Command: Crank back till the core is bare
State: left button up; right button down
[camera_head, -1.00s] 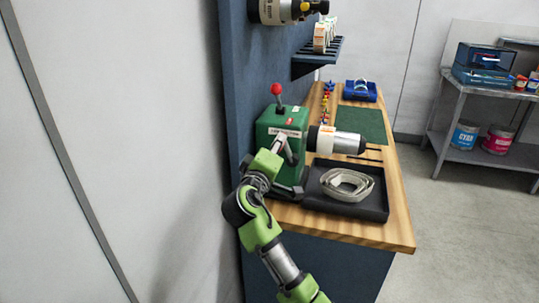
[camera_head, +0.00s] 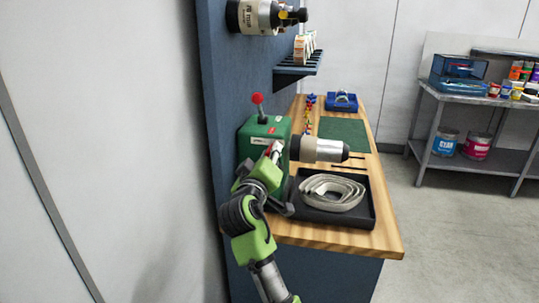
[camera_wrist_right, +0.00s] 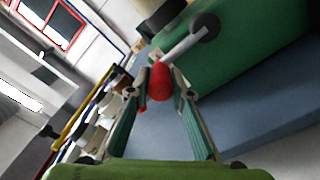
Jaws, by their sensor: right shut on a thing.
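The green label rewinder (camera_head: 255,135) stands on the bench, with a red-knobbed lever (camera_head: 258,98) on top. A pale cylinder (camera_head: 328,150) on its spindle sticks out to the right, black at the end; whether any label layer remains on it is too small to tell. A pale strip lies coiled (camera_head: 332,192) in a black tray (camera_head: 370,212) below. My right gripper (camera_wrist_right: 158,85) is shut on the red crank handle (camera_wrist_right: 159,80), at the end of a grey crank arm (camera_wrist_right: 185,44). In the head view it partly hides the crank. My left gripper is not in view.
A blue panel (camera_head: 215,60) rises close on the left, with a shelf of small boxes (camera_head: 305,45). A green mat (camera_head: 345,134) and blue tray (camera_head: 341,102) lie farther back. Open floor lies to the right, before a metal side table (camera_head: 430,125).

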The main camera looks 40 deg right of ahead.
jog(key=shift+s+d+r, duration=0.1)
jog(key=c, duration=1.8)
grip_release()
jog(key=shift+s, duration=0.1)
jog(key=shift+s+a, duration=0.15)
jog(key=shift+a, duration=0.2)
jog(key=v, duration=0.6)
jog(key=shift+s+a, duration=0.2)
jog(key=shift+s, duration=0.1)
